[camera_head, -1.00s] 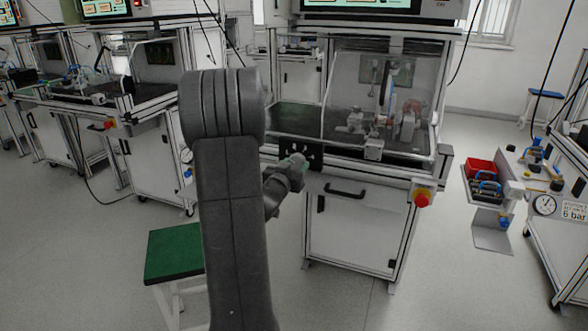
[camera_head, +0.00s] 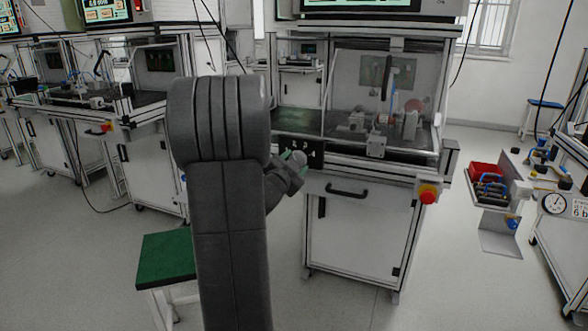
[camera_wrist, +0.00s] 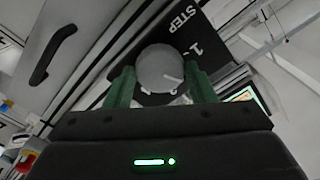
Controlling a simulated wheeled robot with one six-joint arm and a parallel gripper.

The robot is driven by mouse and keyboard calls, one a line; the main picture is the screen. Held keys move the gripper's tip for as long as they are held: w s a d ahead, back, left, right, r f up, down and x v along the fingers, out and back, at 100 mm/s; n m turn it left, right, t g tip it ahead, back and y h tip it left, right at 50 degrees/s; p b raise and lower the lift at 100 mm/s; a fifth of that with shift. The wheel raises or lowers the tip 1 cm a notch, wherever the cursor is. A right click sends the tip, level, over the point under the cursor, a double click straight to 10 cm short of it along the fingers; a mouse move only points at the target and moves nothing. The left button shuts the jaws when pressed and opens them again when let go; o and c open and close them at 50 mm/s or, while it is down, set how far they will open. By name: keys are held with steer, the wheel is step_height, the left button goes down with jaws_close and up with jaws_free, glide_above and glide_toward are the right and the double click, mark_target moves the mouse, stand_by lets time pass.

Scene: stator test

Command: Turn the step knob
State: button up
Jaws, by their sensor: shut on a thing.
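My arm hides part of the station's left side there.
The station's cabinet (camera_head: 358,238) has a black handle (camera_head: 346,190) and a red stop button (camera_head: 427,194) at the right. A green-topped stool (camera_head: 165,257) stands at lower left. A red bin (camera_head: 486,170) is at the right. The floor between is clear.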

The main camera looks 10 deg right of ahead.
steer(key=shift+m, duration=0.3)
steer(key=o, duration=1)
steer(key=p+v, duration=0.1)
steer(key=v, duration=1.2)
steer(key=shift+s+a+p, duration=0.25)
steer(key=shift+s+p, duration=0.05)
steer(key=shift+s, duration=0.05)
steer(key=b+x, duration=0.1)
steer(key=x, duration=1.2)
steer(key=shift+w+d+b, duration=0.25)
steer(key=shift+w+b, duration=0.05)
steer(key=shift+b, duration=0.1)
